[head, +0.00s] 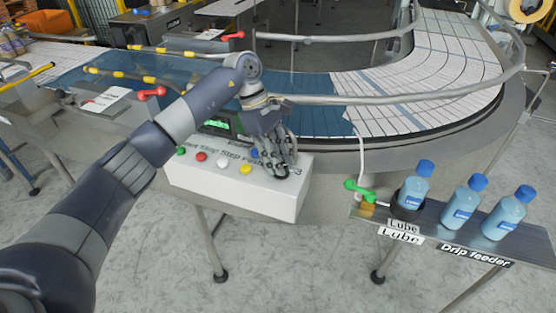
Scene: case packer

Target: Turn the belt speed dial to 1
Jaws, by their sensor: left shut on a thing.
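A white control box (234,188) stands in front of the conveyor, with green, red, white, yellow and blue buttons on its sloped top. My left gripper (283,168) is over the right end of this top, fingers pointing down and shut. The belt speed dial seems to be between its fingers. The gripper hides the dial, so its setting cannot be read. My right gripper is not in view.
The curved conveyor (420,75) with metal guide rails runs behind the box. At right, a drip feeder shelf (440,240) holds blue bottles (463,203) and a green-handled valve (359,190). Red-handled levers (153,93) are at left. The front floor is clear.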

